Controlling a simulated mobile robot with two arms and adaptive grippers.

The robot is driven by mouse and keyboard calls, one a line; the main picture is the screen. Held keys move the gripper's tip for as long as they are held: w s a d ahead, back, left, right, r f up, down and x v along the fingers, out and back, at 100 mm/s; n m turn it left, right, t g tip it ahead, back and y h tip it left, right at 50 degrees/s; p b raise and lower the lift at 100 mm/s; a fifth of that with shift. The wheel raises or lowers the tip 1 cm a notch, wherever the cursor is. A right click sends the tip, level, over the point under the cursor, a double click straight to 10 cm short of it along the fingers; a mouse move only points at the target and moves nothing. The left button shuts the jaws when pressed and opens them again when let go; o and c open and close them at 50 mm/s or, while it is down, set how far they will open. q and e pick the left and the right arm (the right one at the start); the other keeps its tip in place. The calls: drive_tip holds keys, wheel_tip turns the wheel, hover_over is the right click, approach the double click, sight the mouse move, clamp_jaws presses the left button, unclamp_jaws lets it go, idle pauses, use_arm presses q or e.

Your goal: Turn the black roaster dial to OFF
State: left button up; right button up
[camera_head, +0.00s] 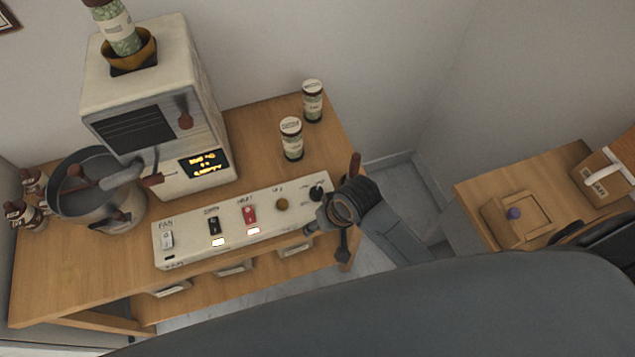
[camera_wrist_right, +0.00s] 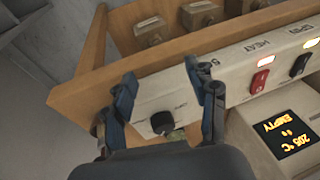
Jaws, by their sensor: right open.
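The black roaster dial (camera_head: 316,190) sits at the right end of the cream control panel (camera_head: 185,256). In the right wrist view the dial (camera_wrist_right: 162,122) lies between my spread fingers, with a visible gap on both sides. The angle of its pointer is too small to read. My right gripper (camera_head: 326,217) is open at the panel's right end, close beside the dial; its fingers also show in the right wrist view (camera_wrist_right: 161,72). My left gripper is not in view.
Left of the dial are a brass knob (camera_head: 281,204), a red switch (camera_head: 249,214) and a black switch (camera_head: 214,226). The roaster (camera_head: 180,100) stands behind, its display (camera_head: 205,163) lit. Two jars (camera_head: 291,139) (camera_head: 313,102) stand on the table behind the panel.

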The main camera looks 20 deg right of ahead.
sight(316, 192)
drive_tip(key=shift+m+g, duration=0.4)
drive_tip(key=shift+g, duration=0.2)
drive_tip(key=w+a+r, duration=0.1)
drive_tip(key=r, duration=0.1)
drive_tip(key=w+a+r, duration=0.1)
drive_tip(key=w+r, duration=0.1)
drive_tip(key=r, duration=0.1)
drive_tip(key=w+a+r, duration=0.1)
drive_tip(key=w+r, duration=0.1)
drive_tip(key=shift+w+a+r+p, duration=0.15)
drive_tip(key=shift+a+r+p, duration=0.15)
drive_tip(key=shift+a+p, duration=0.1)
drive_tip(key=w+d+r+m+g+h, duration=0.2)
drive_tip(key=w+d+r+m+h, duration=0.15)
drive_tip(key=r, duration=0.45)
drive_tip(key=shift+n, duration=0.45)
drive_tip(key=f, duration=0.4)
drive_tip(key=d+f+p, duration=0.1)
drive_tip(key=f, duration=0.8)
drive_tip(key=shift+d+p, duration=0.2)
drive_tip(key=shift+p, duration=0.1)
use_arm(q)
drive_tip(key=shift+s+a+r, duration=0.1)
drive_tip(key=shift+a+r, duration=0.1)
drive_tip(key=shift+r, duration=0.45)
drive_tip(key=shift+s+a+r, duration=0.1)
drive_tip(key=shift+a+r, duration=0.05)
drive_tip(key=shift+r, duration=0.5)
use_arm(e)
drive_tip(key=shift+f, duration=0.4)
